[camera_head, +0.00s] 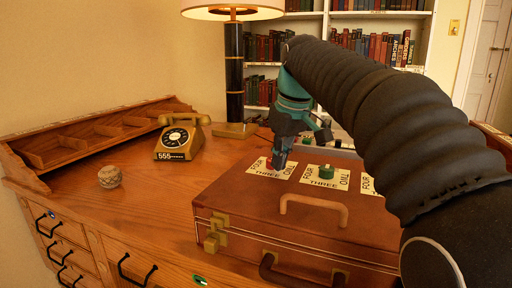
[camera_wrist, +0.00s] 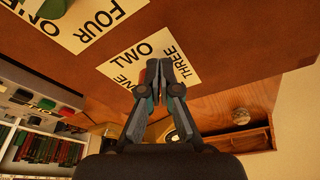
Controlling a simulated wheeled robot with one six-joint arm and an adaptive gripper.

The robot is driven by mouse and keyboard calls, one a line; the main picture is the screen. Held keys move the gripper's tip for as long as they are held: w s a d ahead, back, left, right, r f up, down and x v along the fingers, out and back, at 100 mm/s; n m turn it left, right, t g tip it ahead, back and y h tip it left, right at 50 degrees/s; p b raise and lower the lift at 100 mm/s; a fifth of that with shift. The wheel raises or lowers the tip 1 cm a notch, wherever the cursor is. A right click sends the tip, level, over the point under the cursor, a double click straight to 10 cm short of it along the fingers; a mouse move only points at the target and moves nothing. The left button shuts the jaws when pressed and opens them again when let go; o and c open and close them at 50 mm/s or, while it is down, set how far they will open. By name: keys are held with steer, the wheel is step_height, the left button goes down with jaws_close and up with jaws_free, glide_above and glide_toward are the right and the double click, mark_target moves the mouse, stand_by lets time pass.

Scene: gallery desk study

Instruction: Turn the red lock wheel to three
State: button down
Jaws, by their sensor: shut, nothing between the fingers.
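The brown lock case (camera_head: 240,205) lies on the desk with white dial plates on its lid. The left plate (camera_head: 258,170) reads FOUR, THREE and TWO around a red wheel (camera_head: 269,165), mostly hidden by my gripper. My gripper (camera_head: 279,163) points down at this wheel, shut with nothing between the fingers. In the wrist view, my fingertips (camera_wrist: 160,68) cover the middle of the plate (camera_wrist: 120,71); ONE, TWO and THREE show, and a sliver of red (camera_wrist: 151,70) shows beside the left finger. Touch and the wheel's setting cannot be told.
A green wheel (camera_head: 326,172) sits on the neighbouring plate, and another plate (camera_head: 368,185) is partly behind my arm. The case has a tan handle (camera_head: 313,205). A telephone (camera_head: 180,140), ball (camera_head: 110,176) and lamp (camera_head: 234,70) stand on the desk, whose left front is clear.

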steer(key=shift+a, duration=0.1)
stand_by(0.6)
steer(key=shift+s, duration=0.4)
steer(key=shift+r, duration=3)
steer(key=shift+w+d+f+b, duration=0.35)
steer(key=shift+f+b, duration=0.2)
steer(key=shift+f, duration=0.45)
steer(key=shift+w+d+f+b, duration=0.3)
steer(key=shift+f+b, duration=0.2)
steer(key=shift+f, duration=0.5)
steer(key=shift+w+d+f+b, duration=0.35)
steer(key=shift+f+b, duration=0.2)
steer(key=shift+f, duration=0.45)
steer(key=shift+a, duration=0.1)
